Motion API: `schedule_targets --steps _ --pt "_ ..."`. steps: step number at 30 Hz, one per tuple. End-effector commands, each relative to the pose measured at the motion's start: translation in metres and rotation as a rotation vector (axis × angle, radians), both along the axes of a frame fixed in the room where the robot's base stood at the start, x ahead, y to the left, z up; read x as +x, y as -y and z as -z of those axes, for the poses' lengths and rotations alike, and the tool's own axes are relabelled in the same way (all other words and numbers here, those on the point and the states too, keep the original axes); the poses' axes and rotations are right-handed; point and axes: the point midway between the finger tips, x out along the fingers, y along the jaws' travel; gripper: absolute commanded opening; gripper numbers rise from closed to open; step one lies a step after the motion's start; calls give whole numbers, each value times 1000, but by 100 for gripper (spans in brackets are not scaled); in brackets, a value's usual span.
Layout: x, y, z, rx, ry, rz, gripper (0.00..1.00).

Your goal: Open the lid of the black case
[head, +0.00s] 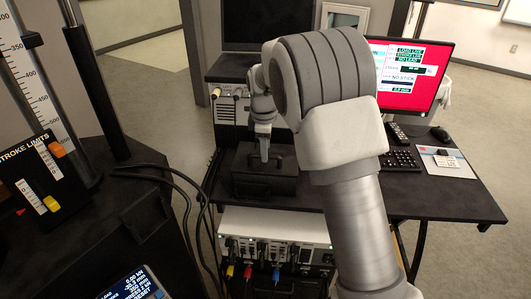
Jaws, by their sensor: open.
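The black case (262,186) stands on the dark desk, left of the middle of the head view. Its lid looks shut, and a handle shows on its near upper side. My gripper (264,156) is at the case's top, pointing down, just above or at the handle. The gripper is small in the picture, and whether it touches the case cannot be told. Nothing shows held in it. My arm covers the area to the right of the case.
The desk (440,204) also bears a keyboard (402,160), a mouse (440,133) and a red-screened monitor (412,75). A light-coloured unit (228,108) stands behind the case. A connector box (270,240) with coloured plugs is below. Black cables and a test frame are at left.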

Motion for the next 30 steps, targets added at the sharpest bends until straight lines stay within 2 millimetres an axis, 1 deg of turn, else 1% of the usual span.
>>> schedule_targets --steps 1,4,13,14,18,20,21,22,30 --pt "1 0 6 -1 -1 0 50" --pt "2 1 12 -1 -1 0 50" --pt "3 1 14 0 0 1 50" --pt "3 1 14 0 0 1 48" --pt "3 0 13 0 0 1 22" --pt "3 1 13 0 0 1 12" --pt "3 0 13 0 0 1 4" --pt "3 0 13 0 0 1 0" --pt "2 0 13 0 0 1 0"
